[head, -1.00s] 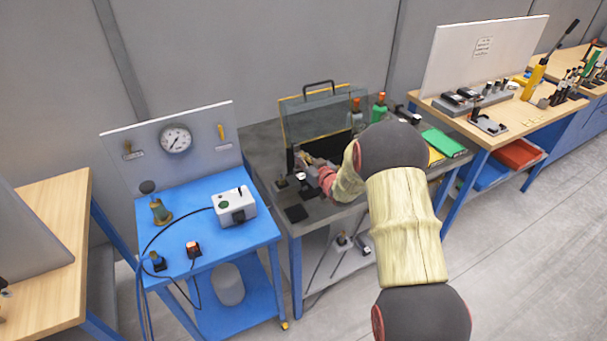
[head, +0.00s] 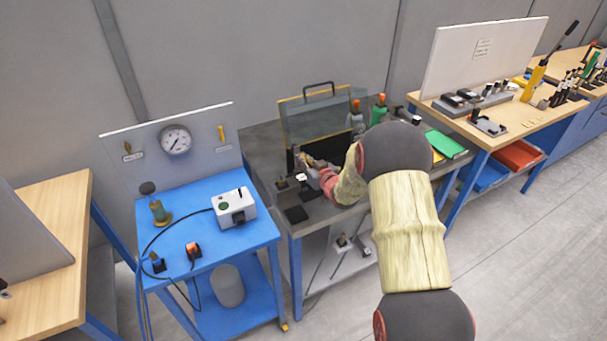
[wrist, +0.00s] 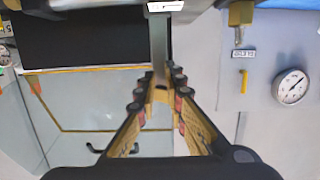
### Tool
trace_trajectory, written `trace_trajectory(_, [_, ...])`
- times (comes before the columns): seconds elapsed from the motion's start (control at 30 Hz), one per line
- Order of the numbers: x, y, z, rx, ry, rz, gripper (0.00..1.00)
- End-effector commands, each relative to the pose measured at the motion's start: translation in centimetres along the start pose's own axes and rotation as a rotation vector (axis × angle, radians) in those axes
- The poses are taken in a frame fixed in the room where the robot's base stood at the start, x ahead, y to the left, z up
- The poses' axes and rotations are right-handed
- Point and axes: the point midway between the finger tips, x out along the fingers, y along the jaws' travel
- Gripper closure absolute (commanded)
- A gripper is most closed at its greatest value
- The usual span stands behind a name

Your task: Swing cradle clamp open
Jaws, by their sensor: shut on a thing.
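My gripper (wrist: 160,82) is shut on a narrow grey bar, which I take to be the cradle clamp (wrist: 160,42). The bar runs from between the fingertips to a white-faced part at the top edge of the wrist view. In the head view my gripper (head: 306,162) is small, low over the grey bench, in front of the framed clear panel. My own wrist and forearm cover much of that area, so the clamp's hinge and how far it stands open cannot be told.
The clear panel (head: 318,117) with a yellow edge and dark handle stands behind my gripper. Green bottles with orange tops (head: 378,108) stand to its right. A blue cart (head: 180,258) with a white box (head: 234,207) is at left. A gauge (wrist: 291,87) hangs on a backboard.

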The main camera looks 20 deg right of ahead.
Motion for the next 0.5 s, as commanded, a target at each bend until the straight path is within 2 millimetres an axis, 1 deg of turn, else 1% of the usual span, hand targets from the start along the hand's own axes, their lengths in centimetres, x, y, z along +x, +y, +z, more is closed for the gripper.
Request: trace_trajectory(0.5, [-2.4,0.1,0.0,0.000,-0.001,0.001,1.00])
